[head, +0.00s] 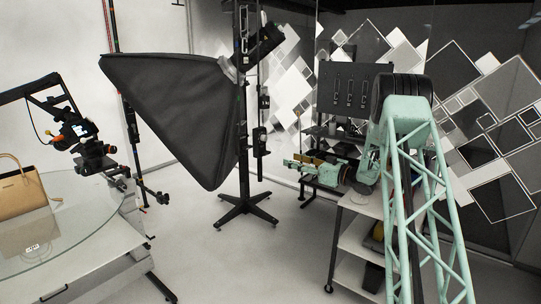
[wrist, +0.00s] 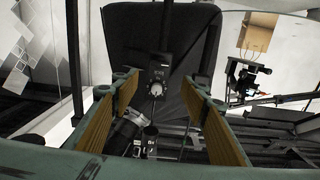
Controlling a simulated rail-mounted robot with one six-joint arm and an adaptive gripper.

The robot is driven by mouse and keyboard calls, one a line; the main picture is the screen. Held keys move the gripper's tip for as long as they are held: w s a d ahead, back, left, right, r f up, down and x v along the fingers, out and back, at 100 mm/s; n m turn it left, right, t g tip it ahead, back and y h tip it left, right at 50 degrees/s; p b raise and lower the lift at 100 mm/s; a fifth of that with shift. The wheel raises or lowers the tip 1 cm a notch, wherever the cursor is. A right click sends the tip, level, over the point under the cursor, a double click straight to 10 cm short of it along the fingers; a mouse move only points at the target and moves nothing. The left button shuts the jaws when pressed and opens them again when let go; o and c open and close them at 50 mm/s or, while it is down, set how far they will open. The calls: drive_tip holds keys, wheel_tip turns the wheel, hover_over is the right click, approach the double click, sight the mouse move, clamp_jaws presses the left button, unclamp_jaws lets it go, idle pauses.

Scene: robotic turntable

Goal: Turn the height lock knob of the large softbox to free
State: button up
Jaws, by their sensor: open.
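The large softbox (head: 175,110) is a big black tapered box on a black wheeled stand (head: 243,150) in the head view. Its dark back (wrist: 135,30) fills the upper middle of the wrist view. A small pale round knob (wrist: 155,88) on a black plate shows between my fingers there; I cannot read its setting. A dark cylindrical part (wrist: 128,128) sits just below it. My gripper (head: 300,165) is to the right of the stand in the head view, fingers pointing left. In the wrist view its yellow-padded fingers are wide apart and empty, with no visible contact with the knob.
A glass turntable (head: 70,240) with a tan bag (head: 20,190) and a camera on an arm (head: 90,150) stands at the left. A shelved cart (head: 362,205) is below my arm. Floor between the turntable and softbox stand is clear.

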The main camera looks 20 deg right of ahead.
sight(268, 153)
drive_tip(key=shift+w, duration=0.1)
drive_tip(key=shift+p+x, duration=1)
drive_tip(key=shift+x, duration=5.75)
drive_tip(key=c, duration=0.8)
drive_tip(key=shift+c, duration=0.2)
